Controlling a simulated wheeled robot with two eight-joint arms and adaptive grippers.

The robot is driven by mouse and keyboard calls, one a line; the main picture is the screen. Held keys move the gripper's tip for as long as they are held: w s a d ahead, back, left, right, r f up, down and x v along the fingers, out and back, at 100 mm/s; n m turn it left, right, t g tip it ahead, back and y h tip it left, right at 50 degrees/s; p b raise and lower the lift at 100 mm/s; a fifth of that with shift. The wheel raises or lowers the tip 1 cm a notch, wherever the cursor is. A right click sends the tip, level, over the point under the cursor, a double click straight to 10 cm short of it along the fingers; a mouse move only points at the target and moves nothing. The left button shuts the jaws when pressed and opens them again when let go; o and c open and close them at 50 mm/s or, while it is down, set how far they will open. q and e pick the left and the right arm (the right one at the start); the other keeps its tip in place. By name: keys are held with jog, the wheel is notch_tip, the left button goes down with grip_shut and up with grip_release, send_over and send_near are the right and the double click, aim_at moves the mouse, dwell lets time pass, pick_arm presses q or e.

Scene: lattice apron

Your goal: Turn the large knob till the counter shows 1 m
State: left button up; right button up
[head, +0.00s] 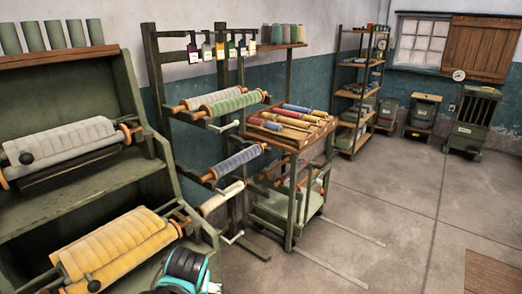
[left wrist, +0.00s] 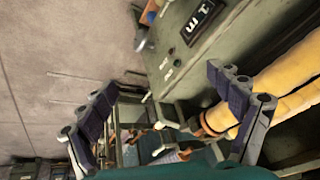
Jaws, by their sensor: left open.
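In the left wrist view a small dark counter plate (left wrist: 203,20) on a green panel carries pale characters that look like "1 m", turned on their side. In the head view a black knob (head: 27,158) sits at the near end of the grey roll and another black knob (head: 94,285) by the yellow roll. I cannot tell which, if either, is the large knob. My left gripper (left wrist: 160,85) is open, its two fingers wide apart with nothing held between them. In the head view its wrist shows at the bottom, fingers hidden. My right gripper is not in view.
The yellow roll (head: 125,245) lies on the green rack close to my left arm; it also shows beside the right finger in the wrist view (left wrist: 285,80). A wooden tray of coloured rolls (head: 286,140) stands beyond. Open floor (head: 385,210) lies to the right.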

pick_arm(q)
jog(key=s+t+h, duration=0.2)
jog(key=s, duration=0.7)
jog(key=shift+s+f+m+t, duration=0.15)
jog(key=shift+f+m+t, duration=0.15)
jog(key=shift+f, duration=0.05)
dwell(1.5)
